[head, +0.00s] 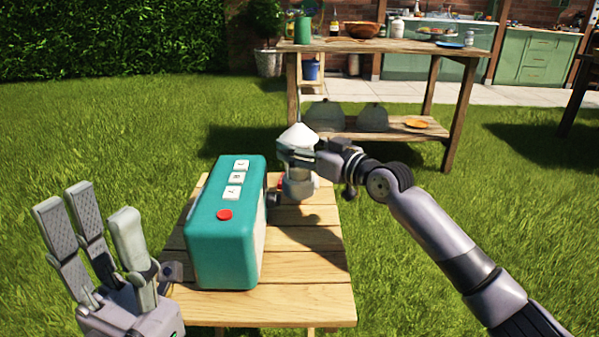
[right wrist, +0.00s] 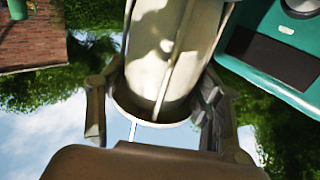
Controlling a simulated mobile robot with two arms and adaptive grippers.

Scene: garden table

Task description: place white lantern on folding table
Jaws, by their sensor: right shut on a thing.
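The white lantern (head: 297,135) shows its pale cone-shaped top above my right gripper (head: 300,168) in the head view. My right gripper is shut on it over the far end of the wooden folding table (head: 310,265). In the right wrist view, the lantern's pale body (right wrist: 165,50) sits between the fingers of the gripper (right wrist: 155,110). The lantern's lower part is mostly hidden in the head view, so I cannot tell whether it touches the tabletop. My left gripper (head: 90,220) is open and empty beside the table's near left corner.
A teal box-shaped device (head: 225,225) with a red button stands on the table's left half, close to my right gripper. It also shows in the right wrist view (right wrist: 280,60). The table's right and near parts are clear. A wooden shelf table (head: 390,50) with several items stands behind.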

